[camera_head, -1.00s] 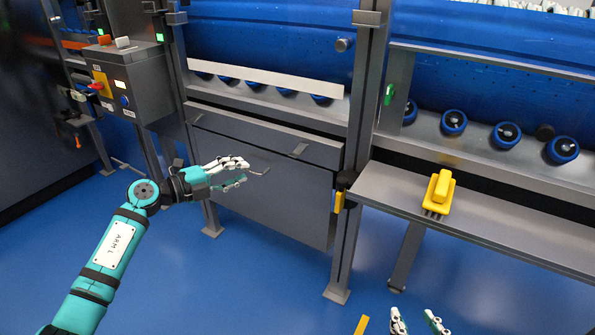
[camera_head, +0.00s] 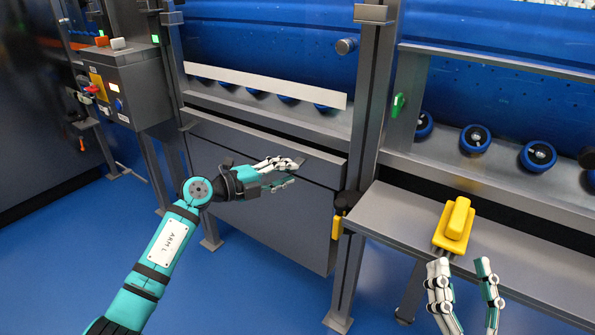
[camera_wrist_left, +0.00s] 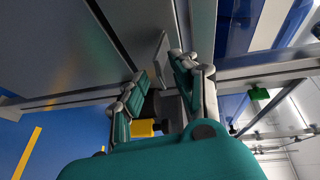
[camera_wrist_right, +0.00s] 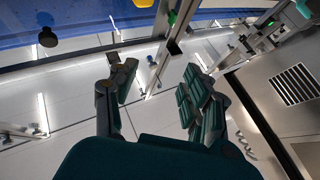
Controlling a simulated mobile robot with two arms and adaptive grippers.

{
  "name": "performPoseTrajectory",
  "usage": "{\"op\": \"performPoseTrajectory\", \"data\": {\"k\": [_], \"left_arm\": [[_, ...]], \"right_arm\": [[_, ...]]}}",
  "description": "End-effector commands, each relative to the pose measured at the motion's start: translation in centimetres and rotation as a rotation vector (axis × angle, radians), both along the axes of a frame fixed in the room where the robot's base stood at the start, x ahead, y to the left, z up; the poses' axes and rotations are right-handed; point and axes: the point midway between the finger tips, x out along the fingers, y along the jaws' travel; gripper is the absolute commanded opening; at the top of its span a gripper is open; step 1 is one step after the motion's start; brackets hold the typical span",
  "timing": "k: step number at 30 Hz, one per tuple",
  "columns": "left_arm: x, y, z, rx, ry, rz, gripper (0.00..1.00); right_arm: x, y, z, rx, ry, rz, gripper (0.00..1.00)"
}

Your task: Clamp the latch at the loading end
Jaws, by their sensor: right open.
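No part is labelled as the latch, so I cannot tell which one it is. A yellow block with a raised grip (camera_head: 455,228) sits on the grey shelf. My right gripper (camera_head: 465,272) is open and empty, fingers pointing up just in front of that block. A black fitting with a yellow tab (camera_head: 336,227) is on the post left of the shelf. A green latch-like part (camera_head: 398,105) is higher on the frame. My left gripper (camera_head: 290,171) is open before the grey panel; in the left wrist view (camera_wrist_left: 160,82) its fingers are spread near a thin grey plate. Contact is unclear.
The grey shelf (camera_head: 520,265) runs along the right side, with blue rollers (camera_head: 475,138) behind it. A control box (camera_head: 128,95) stands at the left. The post (camera_head: 347,285) stands between panel and shelf. The blue floor is open in front.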

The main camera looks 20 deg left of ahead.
Motion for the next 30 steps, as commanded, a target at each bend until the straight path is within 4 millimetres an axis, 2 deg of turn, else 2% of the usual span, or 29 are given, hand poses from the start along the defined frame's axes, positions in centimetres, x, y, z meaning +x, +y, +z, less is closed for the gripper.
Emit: {"op": "performPoseTrajectory", "data": {"k": [6,13,18,20,30], "left_arm": [[0.09,-0.39,-0.11,0.0,-0.001,0.002,0.28],[0.09,-0.4,-0.08,0.0,-0.001,0.002,0.28],[0.09,-0.38,-0.09,0.0,0.0,0.002,0.06],[0.08,-0.38,-0.1,0.0,0.0,0.002,0.0],[0.07,-0.38,-0.28,-0.002,-0.001,0.001,0.0]], "right_arm": [[-0.64,-0.04,0.99,0.019,-0.065,0.004,0.49],[-0.66,-0.03,1.04,0.019,-0.067,0.004,0.49],[-0.65,-0.03,1.02,0.019,-0.066,0.004,0.49],[-0.65,-0.03,1.01,0.019,-0.065,0.004,0.49],[-0.74,-0.05,0.95,0.021,-0.073,0.004,0.49]]}}
